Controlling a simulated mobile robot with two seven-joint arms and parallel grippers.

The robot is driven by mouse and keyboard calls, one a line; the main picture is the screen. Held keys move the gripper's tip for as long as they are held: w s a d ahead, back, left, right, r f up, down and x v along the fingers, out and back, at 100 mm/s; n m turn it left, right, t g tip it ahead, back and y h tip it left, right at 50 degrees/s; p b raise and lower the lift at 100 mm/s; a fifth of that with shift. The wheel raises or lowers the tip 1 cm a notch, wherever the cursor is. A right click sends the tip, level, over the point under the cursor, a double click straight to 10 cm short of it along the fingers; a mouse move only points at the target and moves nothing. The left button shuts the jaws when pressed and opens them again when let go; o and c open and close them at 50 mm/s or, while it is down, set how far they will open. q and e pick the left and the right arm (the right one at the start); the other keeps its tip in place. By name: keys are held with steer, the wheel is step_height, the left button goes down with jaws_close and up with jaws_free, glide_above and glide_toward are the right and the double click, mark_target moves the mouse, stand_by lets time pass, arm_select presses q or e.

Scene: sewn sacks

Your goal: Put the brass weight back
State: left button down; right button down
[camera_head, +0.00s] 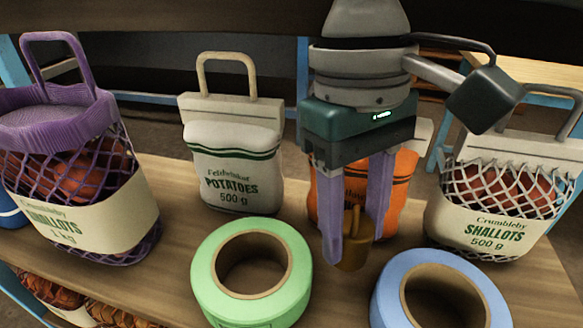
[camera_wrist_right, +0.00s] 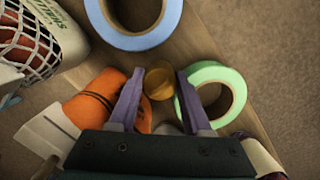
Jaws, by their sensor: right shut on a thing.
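The brass weight (camera_head: 353,254) is a small golden-brown cylinder with an upright knob or handle. My right gripper (camera_head: 354,238) points down, its two purple fingers on either side of the weight and shut on it. In the right wrist view the weight (camera_wrist_right: 158,84) sits between the tips of the right gripper (camera_wrist_right: 159,80). It appears in front of the orange sack, between the green and blue rolls. I cannot tell whether its base touches the wooden board. My left gripper is not in view.
An orange sack (camera_head: 398,190) stands behind the gripper. A green roll (camera_head: 208,278) and a blue roll (camera_head: 391,291) lie close on either side on the wooden board (camera_head: 180,225). A potato sack (camera_head: 232,165), purple-netted shallots (camera_head: 95,222) and white-netted shallots (camera_head: 490,232) stand around.

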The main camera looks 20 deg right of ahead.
mark_target(349, 249)
step_height(349, 249, down, 3)
steer(key=shift+b, duration=0.45)
steer(key=shift+f, duration=0.35)
steer(key=c, duration=0.6)
jaws_free()
steer(key=shift+f, duration=0.1)
